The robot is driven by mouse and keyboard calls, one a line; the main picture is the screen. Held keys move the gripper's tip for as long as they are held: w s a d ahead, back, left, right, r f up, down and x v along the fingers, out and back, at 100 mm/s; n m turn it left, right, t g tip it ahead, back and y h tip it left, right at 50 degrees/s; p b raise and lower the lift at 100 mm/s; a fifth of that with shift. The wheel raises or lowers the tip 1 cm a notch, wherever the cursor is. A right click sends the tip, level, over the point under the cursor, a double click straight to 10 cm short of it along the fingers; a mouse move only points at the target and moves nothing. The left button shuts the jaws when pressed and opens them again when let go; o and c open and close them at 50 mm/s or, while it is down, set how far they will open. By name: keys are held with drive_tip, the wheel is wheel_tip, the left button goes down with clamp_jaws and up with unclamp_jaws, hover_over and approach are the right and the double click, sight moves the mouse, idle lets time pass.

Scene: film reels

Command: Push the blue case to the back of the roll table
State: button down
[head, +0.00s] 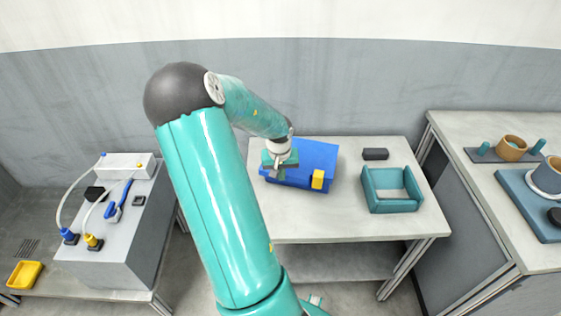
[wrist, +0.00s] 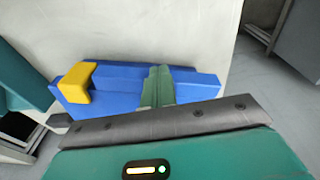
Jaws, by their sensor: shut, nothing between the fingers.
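The blue case (head: 316,155) with a yellow latch (head: 318,179) lies on the light-topped roll table (head: 340,226), at its left and close to its back edge. It also shows in the wrist view (wrist: 112,78). My gripper (head: 273,176) is at the left part of the case in the head view. In the wrist view its two green fingers (wrist: 159,72) are together, with nothing between them, and overlap the case. I cannot tell whether they touch it. My gripper and wrist hide part of the case in both views.
A teal open tray (head: 391,190) and a small black block (head: 375,154) stand on the table to the right of the case. The table's front is clear. A grey wall (head: 350,90) rises behind. A grey cabinet with cables (head: 115,225) stands left, another counter (head: 470,145) right.

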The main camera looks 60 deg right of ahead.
drive_tip(key=shift+w+d, duration=0.35)
drive_tip(key=shift+d, duration=0.35)
drive_tip(key=shift+w+d, duration=0.4)
drive_tip(key=shift+d, duration=0.25)
drive_tip(key=shift+w+d, duration=0.35)
drive_tip(key=shift+d, duration=0.35)
drive_tip(key=shift+s+a, duration=0.4)
drive_tip(key=shift+a, duration=0.3)
drive_tip(key=shift+s+a, duration=0.35)
drive_tip(key=shift+a, duration=0.35)
drive_tip(key=shift+r, duration=3)
